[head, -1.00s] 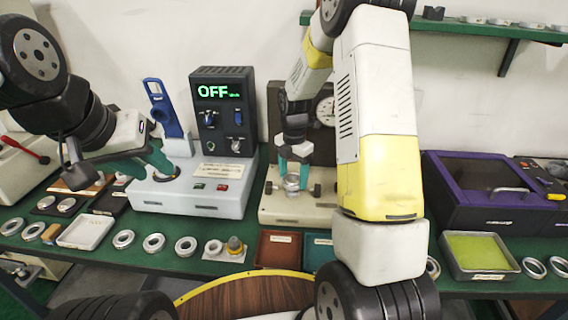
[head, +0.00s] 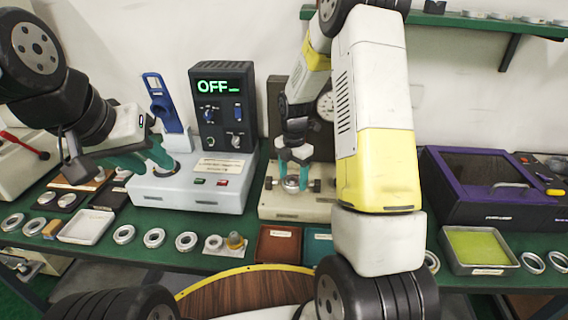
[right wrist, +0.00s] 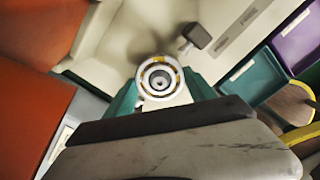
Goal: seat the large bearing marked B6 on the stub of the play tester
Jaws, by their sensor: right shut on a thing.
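My right gripper (head: 291,178) is shut on a large bearing (right wrist: 158,80), seen as a pale ring with a yellowish ball track between the teal fingers in the right wrist view. It holds the ring over the base of the play tester (head: 292,207), the beige stand with a round dial. A round grey shape shows through the bore; I cannot tell whether the ring is around the stub or just above it. The B6 mark is not readable. My left gripper (head: 146,158) appears open and empty, over the left part of the white unit with a display.
The white unit (head: 190,192) reads OFF and stands left of the tester. A brown tray (head: 278,245) and a teal tray (head: 318,247) lie in front. Several loose rings line the front edge. A purple-framed box (head: 490,190) stands at right.

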